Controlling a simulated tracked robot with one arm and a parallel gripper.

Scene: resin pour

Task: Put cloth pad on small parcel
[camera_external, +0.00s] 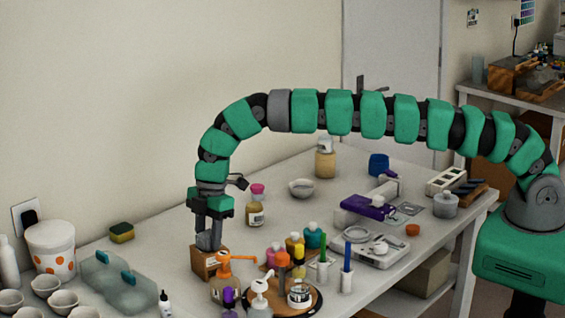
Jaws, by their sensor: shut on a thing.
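My gripper (209,241) points straight down at the left part of the table. It is shut on a small grey thing, which looks like the cloth pad (204,241); the jaws hide much of it. The small parcel (207,264), a small brown box, sits on the table directly below my gripper. The pad is at the parcel's top; I cannot tell whether it touches it or hangs just above.
Right of the parcel, a round wooden tray (318,306) holds several bottles. An orange-topped pump bottle (226,288) stands close by. Bare table (170,240) shows left of my gripper.

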